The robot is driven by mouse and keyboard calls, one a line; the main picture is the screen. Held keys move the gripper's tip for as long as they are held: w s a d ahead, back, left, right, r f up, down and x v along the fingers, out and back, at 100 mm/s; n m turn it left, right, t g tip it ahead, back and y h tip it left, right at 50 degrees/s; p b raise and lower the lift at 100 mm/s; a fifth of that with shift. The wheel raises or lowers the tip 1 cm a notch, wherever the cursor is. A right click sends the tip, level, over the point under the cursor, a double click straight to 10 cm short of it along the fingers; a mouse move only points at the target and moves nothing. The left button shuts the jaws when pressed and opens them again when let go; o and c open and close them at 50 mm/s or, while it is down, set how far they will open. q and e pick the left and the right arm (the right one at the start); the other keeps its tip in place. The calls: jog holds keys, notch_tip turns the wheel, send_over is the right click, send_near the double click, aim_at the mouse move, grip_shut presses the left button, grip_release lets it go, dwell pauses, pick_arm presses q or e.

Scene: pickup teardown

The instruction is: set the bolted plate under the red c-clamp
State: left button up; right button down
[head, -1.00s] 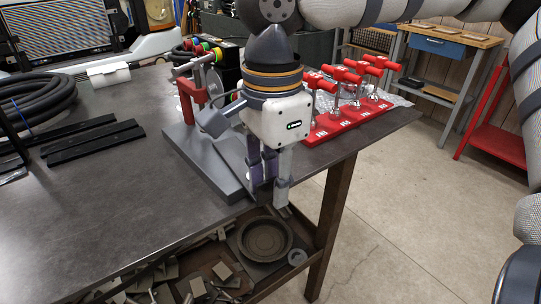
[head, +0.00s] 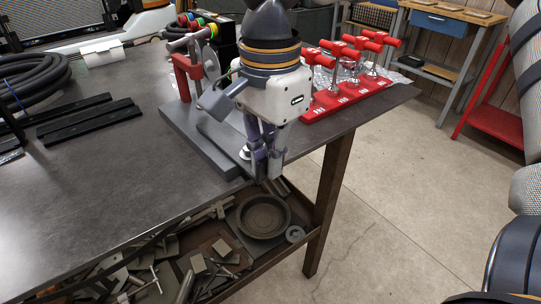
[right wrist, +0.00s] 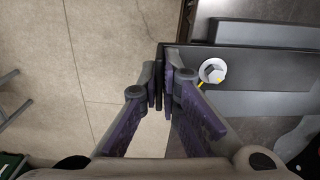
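The red c-clamp (head: 183,78) stands upright at the far left end of a grey base (head: 187,135) on the table. The bolted plate (head: 222,138) is a grey bar lying on this base, partly hidden by my right gripper. Its round, pale bolt (right wrist: 213,71) shows in the right wrist view, just right of the fingertips. My right gripper (head: 265,172) points down at the plate's near end, by the table edge. My left gripper is out of view.
A red rack (head: 345,97) with several red T-handled tools stands right of my gripper. Black bars (head: 90,122) and a coiled hose (head: 35,78) lie at left. A lower shelf holds a round dish (head: 263,217) and loose parts. The table's front left is clear.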

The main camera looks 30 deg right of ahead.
aim_at(235, 137)
jog(key=shift+f, duration=0.15)
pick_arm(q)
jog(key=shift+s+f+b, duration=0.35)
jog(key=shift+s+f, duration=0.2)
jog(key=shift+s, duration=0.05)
pick_arm(e)
jog(key=shift+w+d+f, duration=0.1)
jog(key=shift+w+d, duration=0.05)
jog(key=shift+w, duration=2.6)
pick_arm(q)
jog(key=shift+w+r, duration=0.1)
pick_arm(e)
jog(key=shift+w+d+p, duration=0.1)
jog(key=shift+p, duration=0.2)
jog(key=c, duration=1.7)
grip_release()
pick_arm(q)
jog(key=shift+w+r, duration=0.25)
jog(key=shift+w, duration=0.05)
pick_arm(e)
jog(key=shift+w, duration=0.1)
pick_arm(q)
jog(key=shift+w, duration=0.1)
